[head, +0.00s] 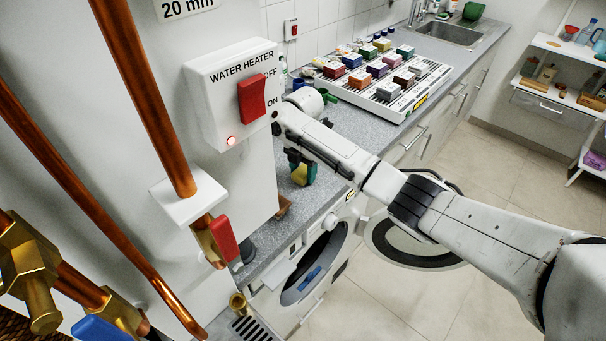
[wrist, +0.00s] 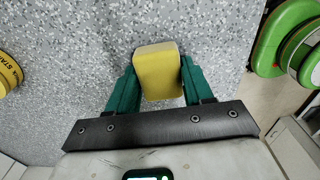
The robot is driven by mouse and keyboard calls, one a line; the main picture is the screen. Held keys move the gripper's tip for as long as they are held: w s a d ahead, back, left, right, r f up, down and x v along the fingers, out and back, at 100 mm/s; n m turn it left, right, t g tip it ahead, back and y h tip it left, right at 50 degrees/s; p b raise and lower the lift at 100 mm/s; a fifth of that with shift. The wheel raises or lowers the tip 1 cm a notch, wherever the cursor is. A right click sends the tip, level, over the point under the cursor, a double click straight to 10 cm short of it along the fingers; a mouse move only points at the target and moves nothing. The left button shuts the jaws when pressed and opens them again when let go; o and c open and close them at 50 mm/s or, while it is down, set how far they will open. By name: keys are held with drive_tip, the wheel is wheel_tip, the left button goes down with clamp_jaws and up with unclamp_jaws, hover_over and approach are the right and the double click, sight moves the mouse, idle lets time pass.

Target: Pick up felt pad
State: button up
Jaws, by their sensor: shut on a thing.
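A yellow, rounded block that I take for the felt pad (wrist: 157,72) is between the two green fingers of my gripper (wrist: 158,80) in the wrist view. The fingers press on its left and right sides. In the head view, my gripper (head: 300,168) points down over the grey speckled counter, beside the water heater box. A bit of the yellow pad (head: 299,175) shows there between the dark green fingers. Whether the pad touches the counter or hangs just above it, I cannot tell.
The water heater (head: 232,92) with its red switch stands left of my gripper. A white rack (head: 405,98) of coloured blocks is farther back on the counter. A washing machine door (head: 410,245) hangs open below. Green round items (wrist: 285,35) lie right in the wrist view.

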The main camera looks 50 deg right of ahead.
drive_tip(key=shift+c, duration=0.7)
drive_tip(key=shift+r, duration=0.15)
drive_tip(key=shift+r, duration=0.2)
wheel_tip(320, 180, up, 2)
drive_tip(key=shift+w+r+b, duration=0.1)
drive_tip(key=shift+b, duration=0.55)
drive_tip(key=shift+c, duration=0.7)
drive_tip(key=s+r+p, duration=0.5)
drive_tip(key=s+r, duration=0.5)
drive_tip(key=s, duration=0.4)
drive_tip(key=shift+a, duration=0.4)
drive_tip(key=shift+r, duration=0.1)
